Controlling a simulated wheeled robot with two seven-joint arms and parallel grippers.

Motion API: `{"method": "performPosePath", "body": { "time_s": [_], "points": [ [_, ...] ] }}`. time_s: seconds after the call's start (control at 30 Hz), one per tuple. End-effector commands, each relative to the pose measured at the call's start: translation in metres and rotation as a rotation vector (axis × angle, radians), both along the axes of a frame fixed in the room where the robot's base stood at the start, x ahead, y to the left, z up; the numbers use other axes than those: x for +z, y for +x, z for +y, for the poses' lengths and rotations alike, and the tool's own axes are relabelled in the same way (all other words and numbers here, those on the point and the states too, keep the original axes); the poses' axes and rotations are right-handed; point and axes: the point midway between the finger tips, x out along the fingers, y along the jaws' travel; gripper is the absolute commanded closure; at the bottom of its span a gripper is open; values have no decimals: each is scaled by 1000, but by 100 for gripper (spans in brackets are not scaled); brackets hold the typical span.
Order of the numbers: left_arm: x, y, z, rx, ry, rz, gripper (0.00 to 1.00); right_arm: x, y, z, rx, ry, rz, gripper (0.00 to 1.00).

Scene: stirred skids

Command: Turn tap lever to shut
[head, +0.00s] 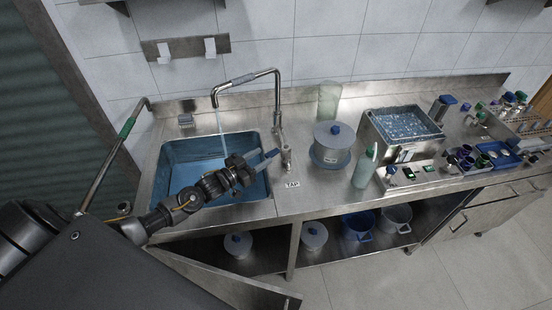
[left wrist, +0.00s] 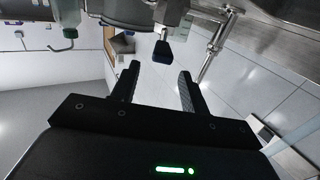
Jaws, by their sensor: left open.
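The steel tap (head: 278,100) stands at the right edge of the sink, its spout curving left over the basin. A stream of water (head: 221,134) runs from the spout into the sink. The tap lever (head: 271,154) has a blue grip and sticks out from the tap base near my left gripper (head: 255,163). In the left wrist view the lever's dark blue end (left wrist: 162,51) lies just beyond the open fingertips of my left gripper (left wrist: 158,75), roughly between them. The jaws look empty. My right gripper is out of view.
The blue-lined sink (head: 179,180) is below my left arm. A label reading TAP (head: 292,184) is on the counter. A lidded grey pot (head: 333,143), a spray bottle (head: 365,167) and a water-filled basin (head: 402,124) stand to the right. An open cabinet door (head: 225,284) juts out below.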

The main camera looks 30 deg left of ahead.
Motion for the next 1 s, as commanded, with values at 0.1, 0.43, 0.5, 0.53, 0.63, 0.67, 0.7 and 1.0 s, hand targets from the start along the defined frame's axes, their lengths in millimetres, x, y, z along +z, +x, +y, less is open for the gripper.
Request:
{"method": "performPosePath", "body": {
  "time_s": [0.1, 0.43, 0.5, 0.53, 0.63, 0.67, 0.7, 1.0],
  "points": [
    [-22, 7, -2, 2, -1, -7, 55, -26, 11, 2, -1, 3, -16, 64],
    [-18, 58, -23, 3, 0, -2, 55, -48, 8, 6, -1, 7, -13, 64],
    [-18, 63, -25, 3, 0, -2, 55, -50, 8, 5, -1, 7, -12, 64],
    [-17, 65, -25, 3, 0, -2, 55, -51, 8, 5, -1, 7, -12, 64],
    [-17, 68, -27, 3, 1, 0, 55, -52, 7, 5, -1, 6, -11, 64],
    [-16, 68, -27, 2, 1, 1, 55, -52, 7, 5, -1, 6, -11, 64],
    [-16, 69, -27, 2, 1, 1, 55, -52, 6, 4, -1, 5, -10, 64],
    [-16, 69, -27, 2, 1, 1, 68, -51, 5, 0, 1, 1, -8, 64]
  ]
}}
